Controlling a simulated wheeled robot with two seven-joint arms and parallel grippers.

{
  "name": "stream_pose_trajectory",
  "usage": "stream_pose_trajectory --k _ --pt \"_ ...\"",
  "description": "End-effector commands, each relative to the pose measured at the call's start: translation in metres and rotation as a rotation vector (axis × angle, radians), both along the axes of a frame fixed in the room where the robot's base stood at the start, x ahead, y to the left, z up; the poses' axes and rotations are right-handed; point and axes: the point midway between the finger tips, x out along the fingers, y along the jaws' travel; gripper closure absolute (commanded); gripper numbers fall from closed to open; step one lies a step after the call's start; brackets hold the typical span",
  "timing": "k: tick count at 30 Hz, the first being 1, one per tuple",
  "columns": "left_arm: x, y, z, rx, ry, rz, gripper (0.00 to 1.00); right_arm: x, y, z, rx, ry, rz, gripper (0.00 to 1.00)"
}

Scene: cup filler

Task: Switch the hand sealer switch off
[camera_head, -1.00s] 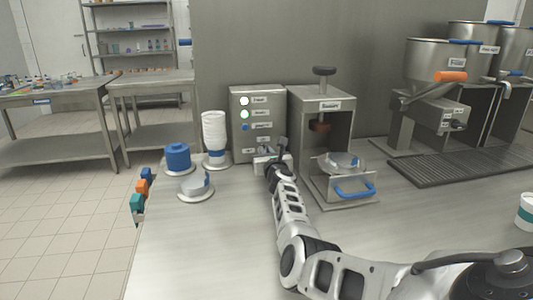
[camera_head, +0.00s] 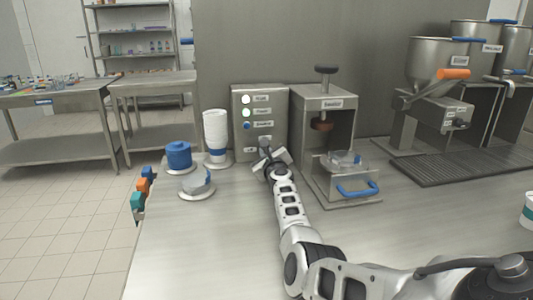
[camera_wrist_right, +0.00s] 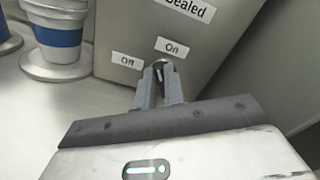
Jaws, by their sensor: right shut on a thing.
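The grey control box (camera_head: 270,98) stands at the back of the table, with lights and labels on its front. It fills the top of the right wrist view, where the "Off" label (camera_wrist_right: 126,61) is left and the "On" label (camera_wrist_right: 172,48) right. A small dark switch (camera_wrist_right: 158,68) sits just below and between the labels, mostly hidden by the fingertips. My right gripper (camera_wrist_right: 159,76) is shut on the switch. In the head view the right gripper (camera_head: 270,154) covers the box's lower front. My left gripper is not in view.
The press (camera_head: 325,105) with its blue-handled drawer (camera_head: 357,188) stands right of the box. A cup stack (camera_head: 215,130), blue lids (camera_head: 179,154) and a small holder (camera_head: 196,182) stand left. Steel hoppers (camera_head: 432,62) are far right. The table's front left is clear.

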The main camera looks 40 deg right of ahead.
Motion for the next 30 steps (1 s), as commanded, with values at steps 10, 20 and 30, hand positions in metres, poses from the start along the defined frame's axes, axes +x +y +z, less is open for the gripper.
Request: stream_pose_trajectory --k 10,20,30 --pt "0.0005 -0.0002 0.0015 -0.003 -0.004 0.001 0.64 -0.0002 0.0006 -0.0028 -0.039 0.025 0.000 1.00" --pt "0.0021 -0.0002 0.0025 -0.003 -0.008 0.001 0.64 -0.0004 0.0005 -0.0030 -0.037 0.024 0.000 0.70" --pt "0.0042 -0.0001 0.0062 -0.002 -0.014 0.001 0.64 -0.0014 0.0014 -0.0004 -0.037 0.022 0.000 0.67"
